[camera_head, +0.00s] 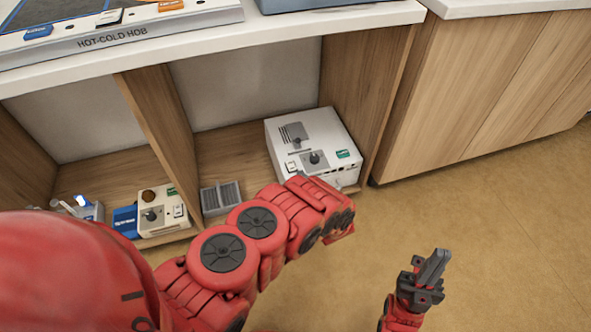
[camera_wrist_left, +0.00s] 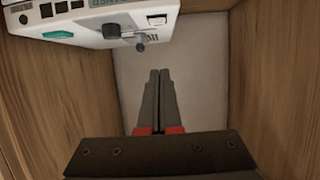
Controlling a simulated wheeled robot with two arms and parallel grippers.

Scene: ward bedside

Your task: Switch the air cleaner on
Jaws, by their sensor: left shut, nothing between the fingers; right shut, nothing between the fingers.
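A white box-shaped device (camera_head: 322,133) stands in the right bay of the low shelf. Its top has a slotted grille, a dark knob (camera_head: 315,159), a small white switch (camera_head: 291,167) and a green label. I cannot read a name on it. My right gripper (camera_head: 438,262) is shut and empty over the floor.
A cream device (camera_head: 162,212) with a knob, a grey ribbed item (camera_head: 220,198) and blue items stand on the shelf to the left. Wooden dividers (camera_head: 160,110) bound the bays. A counter with a hob (camera_head: 110,45) overhangs them. The floor at right is clear.

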